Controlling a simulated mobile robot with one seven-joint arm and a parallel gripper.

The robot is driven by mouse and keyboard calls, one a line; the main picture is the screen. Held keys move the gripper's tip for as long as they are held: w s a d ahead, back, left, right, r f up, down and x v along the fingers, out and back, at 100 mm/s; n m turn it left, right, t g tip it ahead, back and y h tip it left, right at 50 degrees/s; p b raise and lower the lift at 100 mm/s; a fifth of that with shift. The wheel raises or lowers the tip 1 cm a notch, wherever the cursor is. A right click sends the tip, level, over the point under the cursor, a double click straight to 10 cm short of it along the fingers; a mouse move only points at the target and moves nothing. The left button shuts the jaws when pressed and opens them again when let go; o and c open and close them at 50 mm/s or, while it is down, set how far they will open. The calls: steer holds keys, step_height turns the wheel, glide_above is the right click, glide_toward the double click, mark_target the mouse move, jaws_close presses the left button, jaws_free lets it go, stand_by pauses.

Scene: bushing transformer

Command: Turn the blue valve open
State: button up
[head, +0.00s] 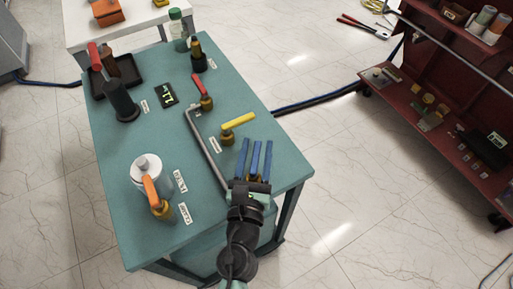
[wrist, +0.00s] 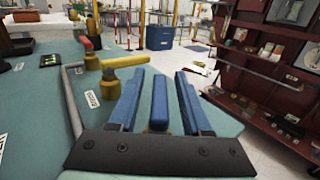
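The blue valve's handle (head: 255,162) is a straight blue bar over the right front part of the teal table (head: 145,90). It also shows in the wrist view (wrist: 160,106), with a brassy yellow part at its near end. My gripper (head: 257,142) has two blue fingers, one on each side of the handle, roughly parallel to it. In the wrist view my gripper (wrist: 160,74) is open, with a gap between the handle and each finger. Most of the valve's body is hidden by the gripper.
A yellow-handled valve (head: 238,121) stands just left of my gripper, with a grey pipe (head: 203,150) beside it. A red-handled valve (head: 200,86) is farther back. An orange-handled valve (head: 151,192) and a white-topped jar (head: 147,165) stand front left. A red shelf (head: 430,85) stands right, across open floor.

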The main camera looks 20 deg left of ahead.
jaws_close()
stand_by(1.2)
